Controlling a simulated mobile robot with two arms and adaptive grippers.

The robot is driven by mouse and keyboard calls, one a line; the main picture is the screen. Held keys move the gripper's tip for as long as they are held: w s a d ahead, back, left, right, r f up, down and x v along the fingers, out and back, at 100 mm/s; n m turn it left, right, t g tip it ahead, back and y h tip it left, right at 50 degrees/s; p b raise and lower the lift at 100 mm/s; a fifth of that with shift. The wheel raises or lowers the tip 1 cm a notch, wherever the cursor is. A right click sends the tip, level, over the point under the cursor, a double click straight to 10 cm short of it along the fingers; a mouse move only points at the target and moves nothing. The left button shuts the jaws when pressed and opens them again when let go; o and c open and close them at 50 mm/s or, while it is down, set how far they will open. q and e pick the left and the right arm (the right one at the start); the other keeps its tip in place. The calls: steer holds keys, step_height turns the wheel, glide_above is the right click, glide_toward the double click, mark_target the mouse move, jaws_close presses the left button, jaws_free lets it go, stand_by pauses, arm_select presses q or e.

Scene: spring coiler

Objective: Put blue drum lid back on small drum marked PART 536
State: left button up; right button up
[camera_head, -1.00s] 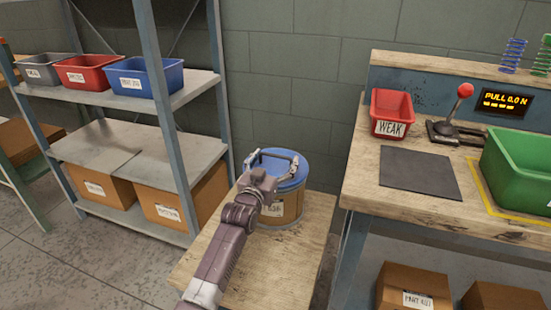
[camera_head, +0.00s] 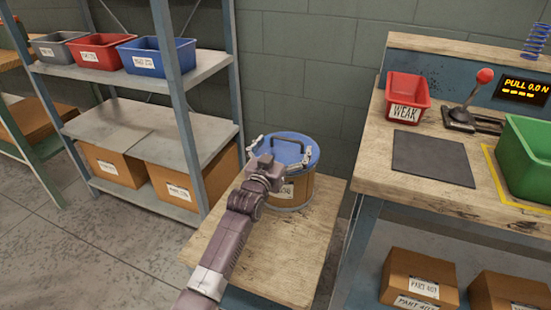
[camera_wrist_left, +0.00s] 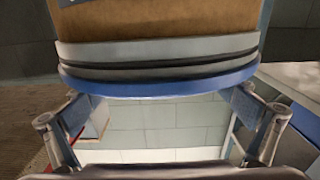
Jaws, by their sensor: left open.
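The blue drum lid (camera_head: 290,147), with a dark handle on top, lies on the small brown drum (camera_head: 300,190), which stands on a wooden stand. The drum's label is partly hidden by my gripper and too small to read. My left gripper (camera_head: 282,152) is open at the near side of the lid, its fingers spread to either side and nothing visibly clamped. In the left wrist view the drum (camera_wrist_left: 160,22) appears upside down. The blue lid edge (camera_wrist_left: 160,86) lies against its grey rim, between my spread fingers (camera_wrist_left: 155,104). My right gripper is out of view.
The wooden stand (camera_head: 262,262) has bare room at its front. A metal shelf (camera_head: 110,78) with grey, red and blue bins stands left. At right, a workbench (camera_head: 373,150) holds a red WEAK bin (camera_head: 407,99), a red-knobbed lever (camera_head: 470,104) and a green bin (camera_head: 530,158).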

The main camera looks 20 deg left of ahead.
arm_select(q)
steer(key=s, duration=0.9)
steer(key=shift+s+a, duration=0.15)
steer(key=shift+s, duration=0.25)
